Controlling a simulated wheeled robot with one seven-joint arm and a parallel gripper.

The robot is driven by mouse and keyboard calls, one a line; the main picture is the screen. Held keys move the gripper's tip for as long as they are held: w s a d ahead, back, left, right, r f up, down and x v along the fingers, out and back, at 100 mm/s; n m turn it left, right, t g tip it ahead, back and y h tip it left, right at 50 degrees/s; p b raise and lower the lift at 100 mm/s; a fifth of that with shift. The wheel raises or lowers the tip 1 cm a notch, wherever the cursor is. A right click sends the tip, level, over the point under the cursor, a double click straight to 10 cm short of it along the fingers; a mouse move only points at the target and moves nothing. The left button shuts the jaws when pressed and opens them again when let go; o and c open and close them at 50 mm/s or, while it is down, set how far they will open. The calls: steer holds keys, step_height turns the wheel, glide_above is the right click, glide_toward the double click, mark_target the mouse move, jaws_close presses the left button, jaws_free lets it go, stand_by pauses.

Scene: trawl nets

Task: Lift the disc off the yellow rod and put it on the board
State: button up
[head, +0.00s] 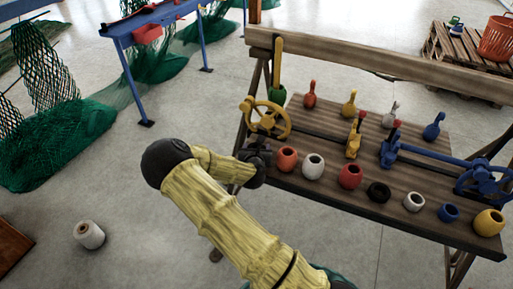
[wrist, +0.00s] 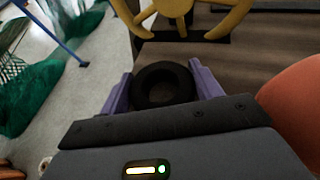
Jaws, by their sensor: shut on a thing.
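My gripper (wrist: 164,92) is shut on a black ring-shaped disc (wrist: 164,73). Its purple fingers press on the disc's left and right sides, and no rod shows through the hole. In the head view my gripper (head: 259,158) is at the left edge of the wooden board (head: 330,132), beside the orange pot; the disc cannot be made out there. A yellow upright rod (head: 278,62) with a green lower part stands at the board's back left. A yellow handwheel (head: 266,117) is just behind my gripper and also shows in the wrist view (wrist: 190,14).
A row of pots lines the board's front: orange (head: 287,158), white (head: 313,166), red (head: 350,176), black (head: 378,192) and others. Small bottle-shaped things stand behind. A blue clamp (head: 478,178) is at right. A wooden beam (head: 370,62) runs along the back.

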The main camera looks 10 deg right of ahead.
steer(key=o, duration=1.1)
steer(key=shift+f, duration=0.1)
steer(key=p+v, duration=0.4)
steer(key=v, duration=1.3)
steer(key=shift+s, duration=0.25)
steer(key=shift+a+f, duration=0.1)
